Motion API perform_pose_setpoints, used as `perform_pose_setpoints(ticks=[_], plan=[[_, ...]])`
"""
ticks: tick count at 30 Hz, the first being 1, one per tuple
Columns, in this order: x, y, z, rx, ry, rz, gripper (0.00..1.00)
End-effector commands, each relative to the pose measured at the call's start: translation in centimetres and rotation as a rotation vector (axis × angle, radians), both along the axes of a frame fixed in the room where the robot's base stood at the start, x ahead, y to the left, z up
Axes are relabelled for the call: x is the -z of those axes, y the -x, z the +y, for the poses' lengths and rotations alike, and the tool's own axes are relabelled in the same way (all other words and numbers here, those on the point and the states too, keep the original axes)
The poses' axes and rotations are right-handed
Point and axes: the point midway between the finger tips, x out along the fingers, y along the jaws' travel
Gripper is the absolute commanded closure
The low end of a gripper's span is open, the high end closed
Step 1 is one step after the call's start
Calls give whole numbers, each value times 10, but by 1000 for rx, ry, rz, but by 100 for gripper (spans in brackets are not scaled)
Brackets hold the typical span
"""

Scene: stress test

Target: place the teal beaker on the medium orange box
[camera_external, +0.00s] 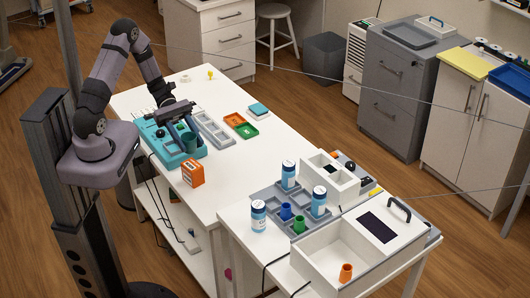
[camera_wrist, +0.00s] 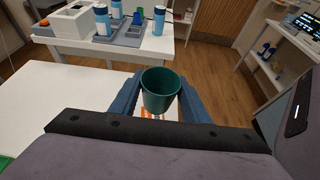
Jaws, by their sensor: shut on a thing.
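The teal beaker (camera_wrist: 161,92) is upright between the two blue fingers of my gripper (camera_wrist: 162,82) in the wrist view, its open rim facing up. In the external view the beaker (camera_external: 189,141) hangs from my gripper (camera_external: 183,127) over or in front of the teal tray-like device; its height above that is hard to tell. My gripper is shut on it. The orange box (camera_external: 193,173) stands near the front edge of the white table, nearer the camera than the beaker. In the wrist view a bit of orange and white shows below the beaker, mostly hidden.
The teal device (camera_external: 181,156) lies left of a grey compartment tray (camera_external: 212,130). A second table holds blue-and-white bottles (camera_external: 258,215) and a white machine (camera_external: 350,245). The white table's right part is clear.

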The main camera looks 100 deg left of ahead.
Motion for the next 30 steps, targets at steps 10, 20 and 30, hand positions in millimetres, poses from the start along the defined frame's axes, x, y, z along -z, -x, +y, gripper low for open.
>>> perform_pose_setpoints(ticks=[10, 20, 30], plan=[[18, 0, 0, -1, -1, -1, 79], [44, 0, 0, -1, 2, 1, 79], [60, 0, 0, -1, -1, -1, 79]])
